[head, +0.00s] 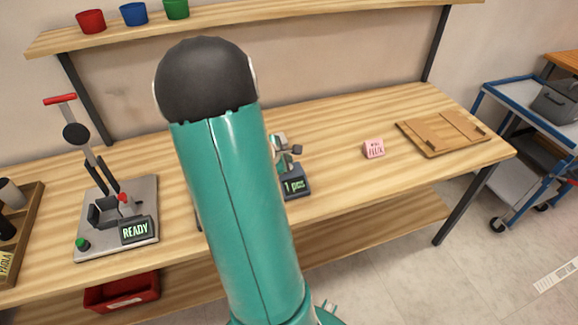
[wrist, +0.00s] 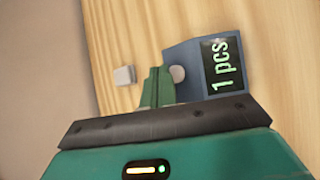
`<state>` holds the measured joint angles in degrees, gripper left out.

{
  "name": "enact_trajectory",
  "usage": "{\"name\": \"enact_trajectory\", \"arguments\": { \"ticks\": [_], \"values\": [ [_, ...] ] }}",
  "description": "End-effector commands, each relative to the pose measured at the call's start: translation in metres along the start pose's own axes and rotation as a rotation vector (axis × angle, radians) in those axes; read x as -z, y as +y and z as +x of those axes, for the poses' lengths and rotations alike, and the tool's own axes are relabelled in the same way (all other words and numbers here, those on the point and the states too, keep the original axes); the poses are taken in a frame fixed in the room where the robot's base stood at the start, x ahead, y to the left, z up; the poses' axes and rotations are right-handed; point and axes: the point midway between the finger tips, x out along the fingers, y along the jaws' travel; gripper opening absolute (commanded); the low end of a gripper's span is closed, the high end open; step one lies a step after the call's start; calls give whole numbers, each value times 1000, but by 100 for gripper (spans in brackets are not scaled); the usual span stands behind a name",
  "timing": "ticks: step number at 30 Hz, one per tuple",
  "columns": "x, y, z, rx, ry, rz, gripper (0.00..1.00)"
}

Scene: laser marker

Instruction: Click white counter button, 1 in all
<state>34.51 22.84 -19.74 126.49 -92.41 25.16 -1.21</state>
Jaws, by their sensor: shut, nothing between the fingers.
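The counter (wrist: 183,52) is a blue-grey box with a dark display reading "1 pcs" in green. Its display also shows in the head view (head: 295,186), just right of my arm. The round whitish button (wrist: 178,74) sits on the counter beside the display. My gripper (wrist: 158,82) is shut and empty. Its teal fingers appear right beside the button's left edge in the wrist view; I cannot tell whether they touch it. In the head view my arm hides much of the area around the counter.
A small light grey block (wrist: 124,76) lies left of the fingers. A press-like device (head: 118,215) with a "READY" display stands at left. A pink block (head: 373,149) and a wooden board (head: 442,134) lie at right. A shelf (head: 250,14) with cups runs above the back.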

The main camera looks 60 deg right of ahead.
Motion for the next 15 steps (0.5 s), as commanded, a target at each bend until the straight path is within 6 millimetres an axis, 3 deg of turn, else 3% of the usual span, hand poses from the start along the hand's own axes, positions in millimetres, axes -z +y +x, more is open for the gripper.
{"name": "enact_trajectory", "arguments": {
  "ticks": [15],
  "values": [
    [-21,22,-29,-3,0,2,0]
  ]
}}
